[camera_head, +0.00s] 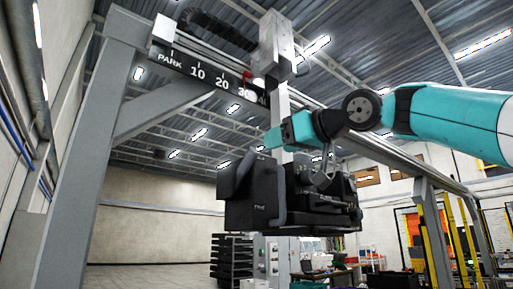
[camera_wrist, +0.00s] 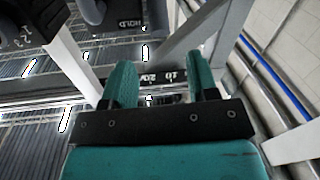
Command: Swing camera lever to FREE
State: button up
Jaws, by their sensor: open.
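The black camera unit (camera_head: 325,215) hangs below the gantry's vertical column in the head view. A small FREE label (camera_head: 260,208) is on its left front. A dark grey upright bar (camera_head: 280,188), which looks like the lever, stands beside that label. In the wrist view a dark part with a HOLD label (camera_wrist: 130,22) is at the top, with a rounded grey piece beside it; I cannot tell if that piece is the lever. My gripper (camera_wrist: 160,72) is open, with nothing between its teal fingers. In the head view it is above the camera unit, partly in front of the column.
The gantry beam carries a scale plate (camera_head: 205,76) marked PARK, 10, 20, 30. A carriage (camera_head: 275,48) rides on the beam. A thick grey post (camera_head: 85,170) stands at left. Black racks (camera_head: 231,257) and benches stand far behind. The floor at lower left is clear.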

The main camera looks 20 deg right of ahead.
aim_at(256, 151)
jog(key=p+x, duration=0.2)
jog(key=x, duration=0.4)
jog(key=shift+w+a+r, duration=0.15)
jog(key=shift+w, duration=0.1)
jog(key=shift+w+a, duration=0.25)
jog(key=shift+w, duration=0.35)
grip_shut()
jog(key=shift+f, duration=0.25)
